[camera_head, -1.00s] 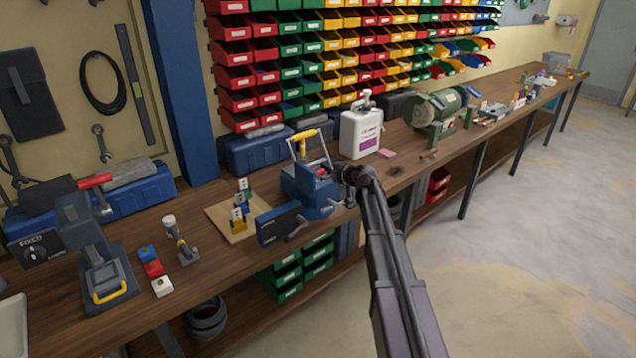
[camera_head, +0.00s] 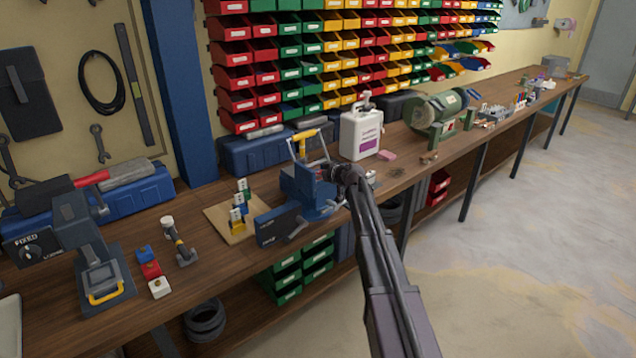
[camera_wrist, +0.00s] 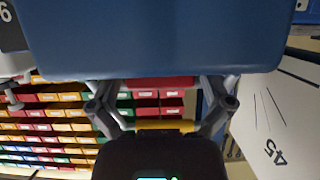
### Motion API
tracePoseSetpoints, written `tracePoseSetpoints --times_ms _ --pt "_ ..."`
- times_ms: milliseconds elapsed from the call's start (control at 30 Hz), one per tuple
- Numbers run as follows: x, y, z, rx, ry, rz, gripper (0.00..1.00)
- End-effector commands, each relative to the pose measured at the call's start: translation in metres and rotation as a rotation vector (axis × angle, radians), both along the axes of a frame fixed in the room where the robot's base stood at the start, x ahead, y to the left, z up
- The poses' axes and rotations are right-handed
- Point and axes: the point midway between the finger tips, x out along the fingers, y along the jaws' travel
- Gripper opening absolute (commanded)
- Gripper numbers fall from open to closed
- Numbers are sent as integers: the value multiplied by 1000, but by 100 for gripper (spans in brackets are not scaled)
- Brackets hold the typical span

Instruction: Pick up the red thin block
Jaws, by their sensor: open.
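A thin red block (camera_wrist: 160,82) shows in the wrist view as a strip beside the blue vise body, between my gripper's fingers. My gripper (camera_wrist: 162,92) is open, with one finger on each side of the strip. I cannot tell whether they touch it. In the head view my gripper (camera_head: 343,173) is at the right side of the blue vise (camera_head: 302,185) on the workbench. It hides most of what is in the vise there, and the red block is not clearly visible in that view.
Blue, red and white small boxes (camera_head: 151,270) stand in a row at front left. A wooden board (camera_head: 222,224) with coloured pieces lies left of the vise. A white canister (camera_head: 360,135) and green grinder (camera_head: 438,112) stand behind and right. Wall bins (camera_head: 330,60) fill the back.

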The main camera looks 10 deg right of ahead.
Motion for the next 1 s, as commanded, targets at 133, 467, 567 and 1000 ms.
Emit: tracePoseSetpoints --times_ms 133,467,567,1000 --pt "2 1 -1 0 0 0 100" --pt "2 1 -1 0 0 0 100" --pt "2 1 -1 0 0 0 100" --pt "2 1 -1 -1 0 0 29"
